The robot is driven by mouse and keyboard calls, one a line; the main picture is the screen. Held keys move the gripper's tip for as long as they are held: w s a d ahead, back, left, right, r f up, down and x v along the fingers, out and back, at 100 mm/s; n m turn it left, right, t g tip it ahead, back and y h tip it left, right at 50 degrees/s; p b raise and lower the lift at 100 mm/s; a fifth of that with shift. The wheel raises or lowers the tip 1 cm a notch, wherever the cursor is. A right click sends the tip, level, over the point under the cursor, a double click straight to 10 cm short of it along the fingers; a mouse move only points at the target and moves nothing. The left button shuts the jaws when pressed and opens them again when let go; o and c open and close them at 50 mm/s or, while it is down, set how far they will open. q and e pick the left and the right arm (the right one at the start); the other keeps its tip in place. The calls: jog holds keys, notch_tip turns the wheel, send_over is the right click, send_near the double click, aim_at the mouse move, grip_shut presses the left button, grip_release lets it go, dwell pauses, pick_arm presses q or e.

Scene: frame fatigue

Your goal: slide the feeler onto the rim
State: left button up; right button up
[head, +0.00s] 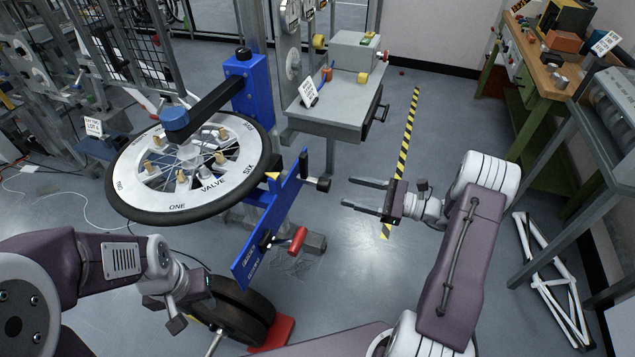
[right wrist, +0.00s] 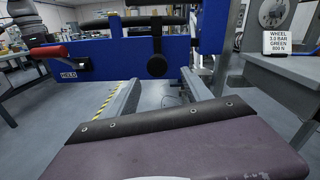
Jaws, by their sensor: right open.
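The wheel's rim (head: 135,165) is a pale ring lettered ONE, SIX and VALVE, inside a black tyre on a blue stand. A yellow pointed tip, apparently the feeler (head: 272,176), sits at the tyre's right edge on a blue plate (head: 290,195). A black knob (head: 323,184) sticks out of the plate; it also shows in the right wrist view (right wrist: 157,66). My right gripper (head: 348,192) is open and empty, right of the knob and apart from it, its fingers pointing at it. My left gripper (head: 177,322) is low at the left; its fingers are unclear.
A red handle (head: 298,239) sticks out of the plate's lower part. Another black wheel (head: 235,312) and a red block (head: 275,334) lie below. A grey bench with a drawer (head: 335,115) stands behind.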

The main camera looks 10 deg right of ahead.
aim_at(329, 187)
jog(key=x, duration=0.7)
jog(key=shift+s+a+r, duration=0.2)
jog(key=shift+a+r, duration=0.05)
jog(key=shift+a, duration=0.15)
jog(key=shift+w+a+f, duration=0.1)
jog(key=shift+w+a, duration=0.1)
jog(key=shift+w, duration=0.15)
jog(key=shift+s, duration=0.1)
grip_shut()
jog(key=shift+a, duration=0.1)
dwell(0.6)
